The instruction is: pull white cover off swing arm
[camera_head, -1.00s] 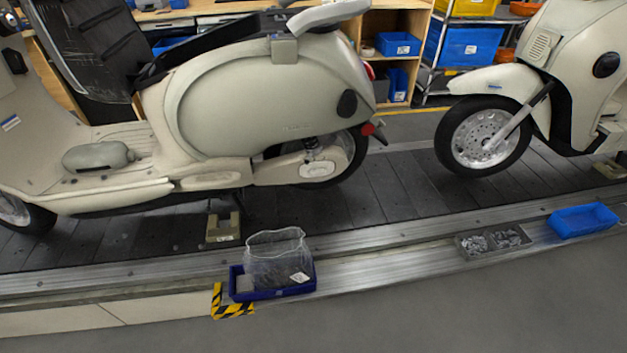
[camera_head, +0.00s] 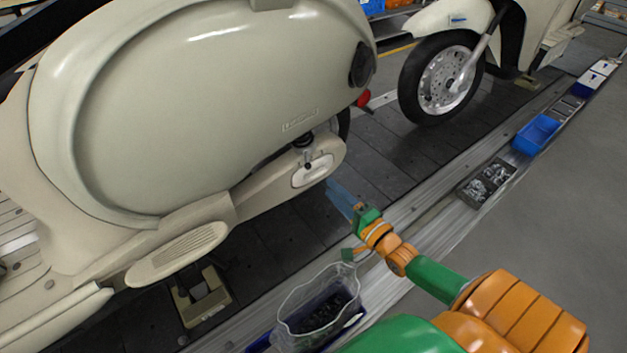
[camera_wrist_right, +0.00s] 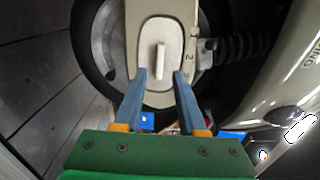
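The white cover (camera_head: 313,170) is a rounded plate on the rear end of the cream scooter's swing arm (camera_head: 255,190). In the right wrist view, the white cover (camera_wrist_right: 149,38) faces me, with a narrow raised grip (camera_wrist_right: 160,61) upright at its middle. My right gripper (camera_head: 334,187) points at the cover from the lower right. I cannot tell whether the fingertips touch the cover. My left gripper is out of view.
A clear bag (camera_head: 318,305) in a dark blue bin stands on the conveyor's edge below my right arm. A grey parts tray (camera_head: 487,182) and a blue bin (camera_head: 537,134) lie farther along the edge. Another scooter's wheel (camera_head: 440,78) stands behind.

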